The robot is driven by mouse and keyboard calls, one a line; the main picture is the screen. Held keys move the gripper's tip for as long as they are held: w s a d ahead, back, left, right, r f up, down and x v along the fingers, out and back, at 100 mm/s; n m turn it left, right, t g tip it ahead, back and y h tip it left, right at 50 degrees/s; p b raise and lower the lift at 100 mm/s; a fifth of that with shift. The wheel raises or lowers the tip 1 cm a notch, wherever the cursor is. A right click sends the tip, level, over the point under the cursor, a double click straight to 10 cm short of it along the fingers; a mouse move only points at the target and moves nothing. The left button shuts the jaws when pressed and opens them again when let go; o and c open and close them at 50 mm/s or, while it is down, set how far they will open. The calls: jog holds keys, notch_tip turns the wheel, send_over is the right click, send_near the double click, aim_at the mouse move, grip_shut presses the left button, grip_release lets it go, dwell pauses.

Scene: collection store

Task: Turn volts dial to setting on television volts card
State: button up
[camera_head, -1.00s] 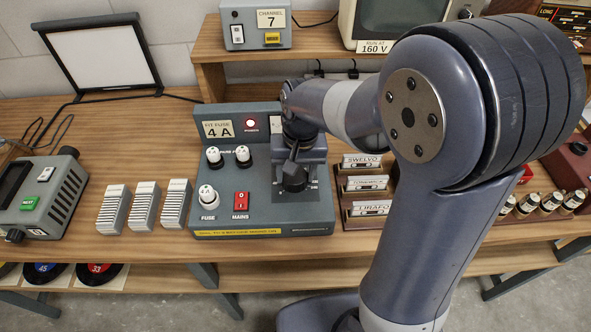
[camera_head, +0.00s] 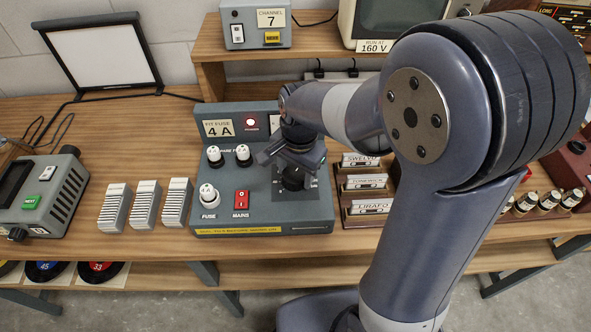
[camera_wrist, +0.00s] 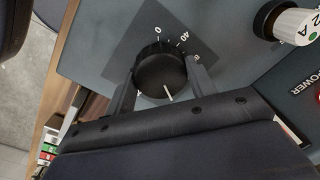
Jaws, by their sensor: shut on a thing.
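The volts dial (camera_wrist: 158,72) is a round black knob with a white pointer line, on the grey panel of the supply unit (camera_head: 262,222). In the wrist view its pointer is at the side towards my gripper body, away from the printed 0 and 40; other scale marks there are hidden. My gripper (camera_wrist: 162,80) is shut on the dial, one finger on each side. In the head view my gripper (camera_head: 291,168) covers most of the dial. The television (camera_head: 385,18) at the back carries a card (camera_head: 374,47) reading "RUN AT 160 V".
The unit has a lit red power lamp (camera_head: 250,122), a red mains switch (camera_head: 241,200), white fuses, and a "FIT FUSE 4 A" card (camera_head: 218,128). A cassette rack (camera_head: 366,187) stands close on its right. Grey ribbed blocks (camera_head: 144,204) stand left. A channel 7 box (camera_head: 258,24) sits on the shelf.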

aim_at(298, 176)
dwell(0.4)
jog(key=o, duration=1)
jog(key=shift+c, duration=0.2)
notch_tip(298, 176, up, 11)
jog(key=shift+s+d, duration=0.25)
jog(key=shift+d, duration=0.05)
jog(key=shift+f, duration=0.25)
jog(key=f, duration=1)
jog(key=shift+w+a+f, duration=0.15)
jog(key=shift+w+a, duration=0.05)
jog(key=shift+a, duration=0.1)
jog(key=shift+f, duration=0.15)
